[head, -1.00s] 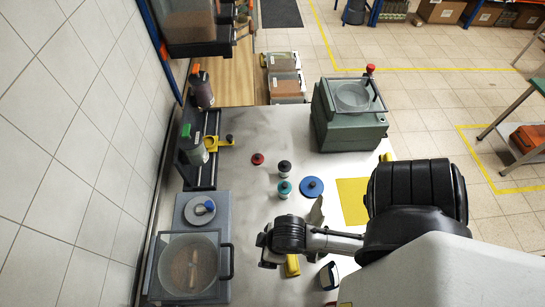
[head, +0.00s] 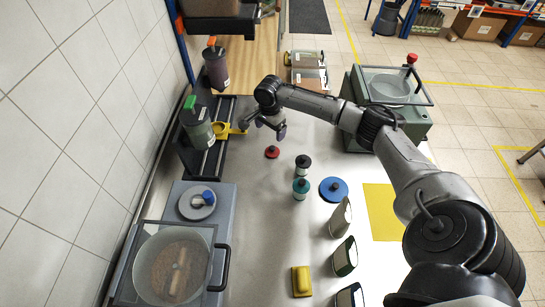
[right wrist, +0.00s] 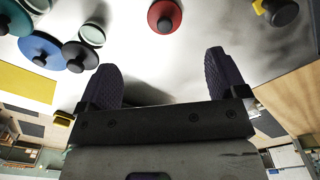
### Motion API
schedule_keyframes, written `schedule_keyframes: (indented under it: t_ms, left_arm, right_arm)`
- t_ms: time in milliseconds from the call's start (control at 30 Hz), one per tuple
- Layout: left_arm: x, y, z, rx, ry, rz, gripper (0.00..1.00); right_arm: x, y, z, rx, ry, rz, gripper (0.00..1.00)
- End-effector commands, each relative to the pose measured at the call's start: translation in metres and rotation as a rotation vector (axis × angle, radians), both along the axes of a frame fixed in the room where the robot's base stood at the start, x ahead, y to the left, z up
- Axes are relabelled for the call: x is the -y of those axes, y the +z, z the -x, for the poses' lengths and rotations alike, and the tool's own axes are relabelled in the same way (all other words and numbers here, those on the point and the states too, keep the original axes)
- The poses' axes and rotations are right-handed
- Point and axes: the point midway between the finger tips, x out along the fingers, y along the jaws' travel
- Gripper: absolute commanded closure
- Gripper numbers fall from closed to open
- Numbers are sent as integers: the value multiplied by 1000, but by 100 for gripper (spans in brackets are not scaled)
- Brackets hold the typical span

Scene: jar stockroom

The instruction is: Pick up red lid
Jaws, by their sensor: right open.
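The red lid (head: 272,152) is a small round disc with a dark knob, lying on the pale worktop. My right gripper (head: 263,127) is open and empty above the worktop, just beyond the red lid in the head view. In the right wrist view the red lid (right wrist: 165,16) lies at the top edge, centred ahead of the two spread fingers (right wrist: 164,72), and nothing is between them. My left gripper is not in view.
A black-knobbed jar (head: 303,162), a teal-lidded jar (head: 300,188) and a blue lid (head: 333,189) stand right of the red lid. A yellow holder (head: 226,131) juts from the rack at left. A green machine (head: 370,105) stands back right. A yellow mat (head: 385,212) lies right.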

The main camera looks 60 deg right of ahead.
Motion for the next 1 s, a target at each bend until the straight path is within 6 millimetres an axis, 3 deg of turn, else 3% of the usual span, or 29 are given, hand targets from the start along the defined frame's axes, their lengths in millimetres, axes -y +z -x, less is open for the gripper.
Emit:
schedule_keyframes:
  t_ms: [100, 200, 500, 867, 1000]
  left_arm:
    - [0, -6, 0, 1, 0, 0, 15]
    - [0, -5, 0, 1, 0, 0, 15]
    - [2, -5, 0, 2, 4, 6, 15]
    - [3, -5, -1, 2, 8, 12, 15]
    - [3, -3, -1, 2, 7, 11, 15]
  right_arm:
    - [16, 1, -1, 6, -82, -6, 9]
    - [19, -9, -1, 6, -107, -8, 9]
    - [18, -58, -1, 7, -106, -9, 9]
    - [18, -81, -1, 8, -103, -8, 9]
    - [17, -99, -1, 7, -104, -8, 9]
